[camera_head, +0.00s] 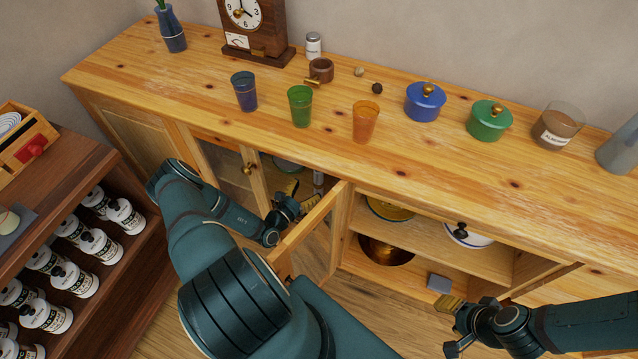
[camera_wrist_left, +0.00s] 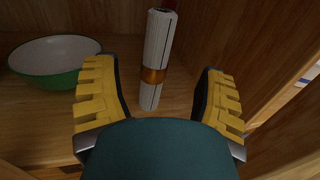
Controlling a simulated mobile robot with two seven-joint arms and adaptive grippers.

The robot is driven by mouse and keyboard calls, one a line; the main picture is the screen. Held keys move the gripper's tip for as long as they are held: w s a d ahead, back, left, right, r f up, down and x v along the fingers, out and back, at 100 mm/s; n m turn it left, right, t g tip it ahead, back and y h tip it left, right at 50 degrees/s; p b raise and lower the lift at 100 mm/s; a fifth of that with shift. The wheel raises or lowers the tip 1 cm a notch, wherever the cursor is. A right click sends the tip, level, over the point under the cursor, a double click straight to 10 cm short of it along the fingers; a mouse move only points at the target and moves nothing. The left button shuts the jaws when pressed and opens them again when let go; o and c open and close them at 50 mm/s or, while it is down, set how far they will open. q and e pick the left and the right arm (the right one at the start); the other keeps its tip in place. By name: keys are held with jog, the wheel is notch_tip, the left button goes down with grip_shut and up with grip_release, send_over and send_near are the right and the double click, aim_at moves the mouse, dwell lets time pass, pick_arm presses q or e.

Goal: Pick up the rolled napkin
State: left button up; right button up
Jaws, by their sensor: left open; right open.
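The rolled napkin (camera_wrist_left: 157,58) is white with dark stripes and a gold-brown ring. It stands upright inside the wooden cabinet, between my left gripper's fingers in the left wrist view and beyond their tips. Only a small pale part of the napkin (camera_head: 318,178) shows in the head view, just past the fingers. My left gripper (camera_head: 301,194) is open and reaches through the cabinet's open door; its yellow-padded fingers (camera_wrist_left: 160,88) have nothing between them that they touch. My right gripper (camera_head: 452,326) is open and empty in front of the cabinet's right section.
A green-and-white bowl (camera_wrist_left: 52,62) stands left of the napkin. The open cabinet door (camera_head: 310,219) is close beside my left gripper. Cups and lidded pots stand on the countertop (camera_head: 200,84).

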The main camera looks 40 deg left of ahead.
aim_at(315, 180)
pick_arm(q)
jog(key=shift+w+a+r+b, duration=0.1)
jog(key=shift+w+b, duration=0.15)
jog(key=shift+w, duration=0.9)
jog(key=shift+w+a+f+b, duration=0.1)
jog(key=shift+w+b, duration=0.1)
jog(key=shift+w, duration=0.9)
jog(key=shift+w+a+r+b, duration=0.1)
jog(key=shift+w+b, duration=0.15)
jog(key=shift+w, duration=0.9)
jog(key=shift+c, duration=0.2)
grip_shut()
